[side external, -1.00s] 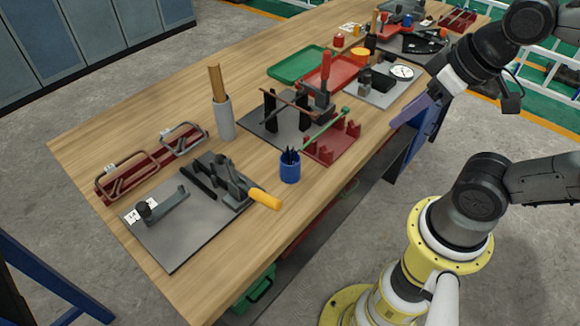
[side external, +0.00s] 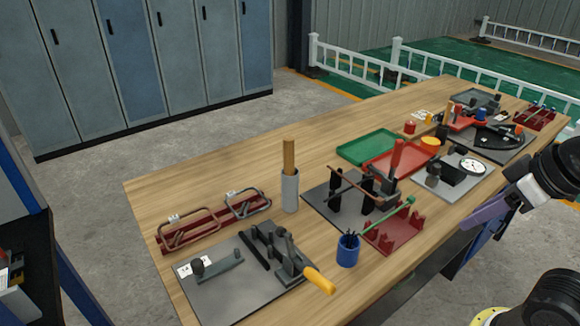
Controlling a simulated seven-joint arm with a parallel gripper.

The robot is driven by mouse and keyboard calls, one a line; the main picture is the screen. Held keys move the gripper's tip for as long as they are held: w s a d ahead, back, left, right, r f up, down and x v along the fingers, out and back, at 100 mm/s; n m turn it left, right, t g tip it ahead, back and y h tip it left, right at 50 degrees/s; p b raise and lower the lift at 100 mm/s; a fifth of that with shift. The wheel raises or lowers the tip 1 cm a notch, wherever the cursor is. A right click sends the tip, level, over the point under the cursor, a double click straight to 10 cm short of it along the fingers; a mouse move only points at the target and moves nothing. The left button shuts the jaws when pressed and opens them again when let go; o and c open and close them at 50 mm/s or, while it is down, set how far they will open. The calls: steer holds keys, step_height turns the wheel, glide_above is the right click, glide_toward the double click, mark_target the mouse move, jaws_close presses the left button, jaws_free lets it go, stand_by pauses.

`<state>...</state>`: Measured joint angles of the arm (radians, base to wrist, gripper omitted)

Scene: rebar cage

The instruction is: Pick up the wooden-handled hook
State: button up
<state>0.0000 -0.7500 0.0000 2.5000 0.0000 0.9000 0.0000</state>
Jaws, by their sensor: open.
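A wooden handle (side external: 289,157) stands upright out of a grey cylindrical holder (side external: 290,192) on the workbench, left of the middle. It looks like the wooden-handled hook, but whatever is below the handle is hidden inside the holder. My gripper (side external: 482,213), with purple fingers, is at the right, by the near long edge of the bench. It is open, shows nothing between its fingers, and is well apart from the handle.
A red rack (side external: 217,222) with grey frames lies left of the holder. A grey plate (side external: 228,300) with a yellow-handled clamp is in front. A blue pen cup (side external: 347,252), a red stand (side external: 397,238), a green tray (side external: 367,147) and a red tray (side external: 412,156) lie to the right.

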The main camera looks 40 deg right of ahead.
mark_target(292, 163)
steer(key=o, duration=0.4)
steer(key=shift+w, duration=0.1)
steer(key=w+a+r+n+t+y, duration=0.1)
steer(key=w+r+t, duration=0.5)
steer(key=w, duration=0.6)
steer(key=w+a+r+t, duration=0.1)
steer(key=w+r+t, duration=0.55)
steer(key=w, duration=0.65)
steer(key=w+a+f+n+y, duration=0.1)
steer(key=w+a+f, duration=0.2)
steer(key=f, duration=0.7)
steer(key=w+a+f+y, duration=0.1)
steer(key=w+a+f, duration=0.1)
steer(key=f, duration=0.9)
steer(key=shift+g, duration=0.25)
steer(key=w, duration=0.2)
steer(key=w+a, duration=0.1)
steer(key=w, duration=0.4)
steer(key=shift+w+a, duration=0.6)
steer(key=shift+w, duration=1.2)
steer(key=shift+w+a, duration=0.2)
steer(key=shift+w, duration=1.25)
